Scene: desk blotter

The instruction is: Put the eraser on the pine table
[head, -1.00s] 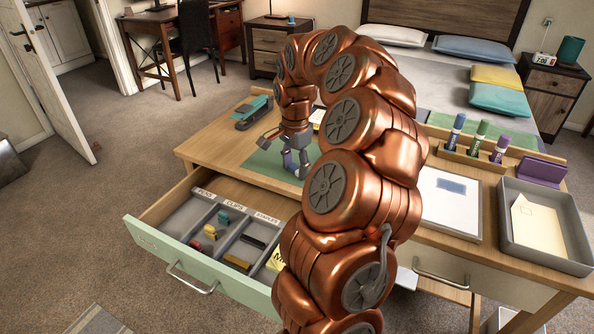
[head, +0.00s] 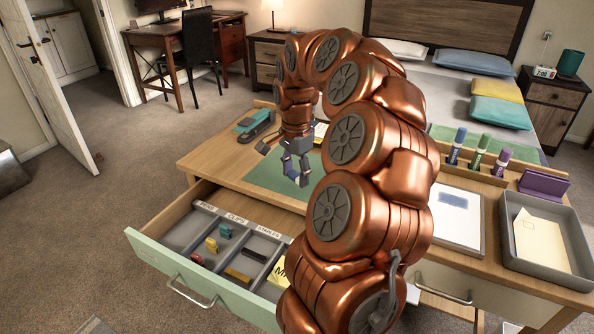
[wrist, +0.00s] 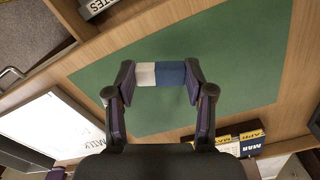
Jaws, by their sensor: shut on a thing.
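The eraser (wrist: 160,74) is a small block, white at one end and blue at the other. It lies crosswise between the two fingertips of my gripper (wrist: 158,82) in the wrist view, with the green blotter behind it. In the head view my gripper (head: 294,178) points down over the blotter (head: 262,172), and the eraser is mostly hidden between the fingers. I cannot tell the gap between eraser and blotter. The light wooden desk top, which looks like the pine table (head: 215,163), shows bare around the blotter.
An open drawer (head: 150,250) with several small items sits at the front left. A stapler (head: 256,125) lies at the back left. A pen holder (head: 470,160), a paper pad (head: 458,222) and a grey tray (head: 520,255) stand on the right. Bare wood shows along the left.

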